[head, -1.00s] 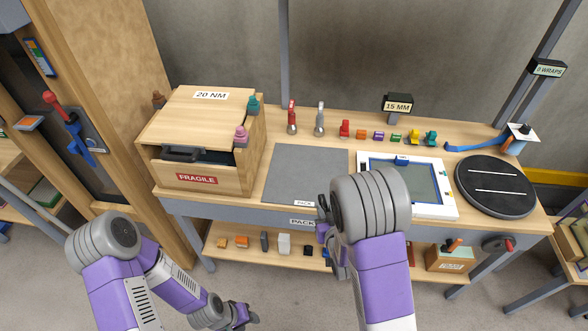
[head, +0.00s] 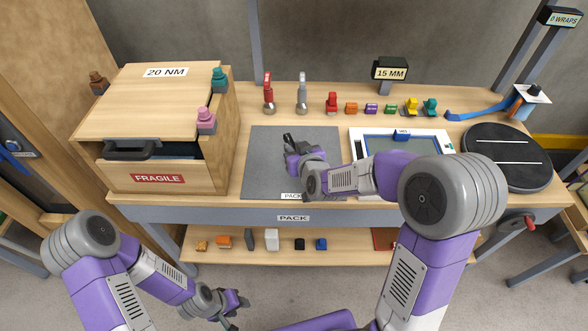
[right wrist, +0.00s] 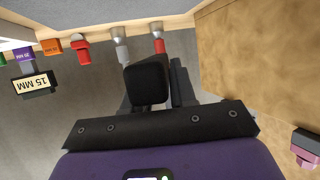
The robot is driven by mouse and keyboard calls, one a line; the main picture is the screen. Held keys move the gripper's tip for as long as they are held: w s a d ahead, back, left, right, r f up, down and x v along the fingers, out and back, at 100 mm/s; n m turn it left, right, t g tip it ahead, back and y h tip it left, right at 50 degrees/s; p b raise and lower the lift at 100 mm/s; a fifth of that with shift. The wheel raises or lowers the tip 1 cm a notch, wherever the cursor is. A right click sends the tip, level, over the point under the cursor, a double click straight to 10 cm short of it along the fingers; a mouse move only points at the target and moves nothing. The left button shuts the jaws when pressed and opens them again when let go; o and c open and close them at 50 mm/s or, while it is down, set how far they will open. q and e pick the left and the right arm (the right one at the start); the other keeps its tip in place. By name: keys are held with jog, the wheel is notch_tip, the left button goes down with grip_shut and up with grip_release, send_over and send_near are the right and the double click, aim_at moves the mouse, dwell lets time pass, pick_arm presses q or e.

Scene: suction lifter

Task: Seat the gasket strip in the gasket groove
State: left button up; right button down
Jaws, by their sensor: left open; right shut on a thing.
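My right gripper (head: 289,140) is over the grey mat in the head view. It is shut on a black piece (right wrist: 148,82), which shows as a dark block between the fingers in the right wrist view. I cannot tell from its end whether it is the gasket strip. A white frame (head: 356,150) with a teal panel and a blue block on its far edge lies to the right of the mat, partly hidden by my right arm. I cannot make out the gasket groove. My left gripper (head: 234,305) is open and empty, low in front of the bench.
A wooden crate (head: 158,178) with a partly open front stands left of the grey mat (head: 262,165). Several small coloured items line the back of the bench. A black turntable (head: 505,165) is at the right. A lower shelf (head: 240,258) holds small blocks.

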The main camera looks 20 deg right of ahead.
jog(key=shift+w+r, duration=0.1)
jog(key=shift+r, duration=0.15)
jog(key=shift+b, duration=0.5)
notch_tip(320, 180, down, 9)
jog(key=b, duration=0.3)
jog(key=shift+w+f+b, duration=0.1)
jog(key=shift+f+b, duration=0.1)
jog(key=shift+b, duration=0.2)
pick_arm(q)
notch_tip(320, 180, down, 6)
jog(key=shift+r, duration=0.25)
pick_arm(e)
jog(key=shift+f, duration=0.15)
pick_arm(q)
jog(key=shift+f, duration=0.15)
pick_arm(e)
jog(key=c, duration=0.9)
grip_release()
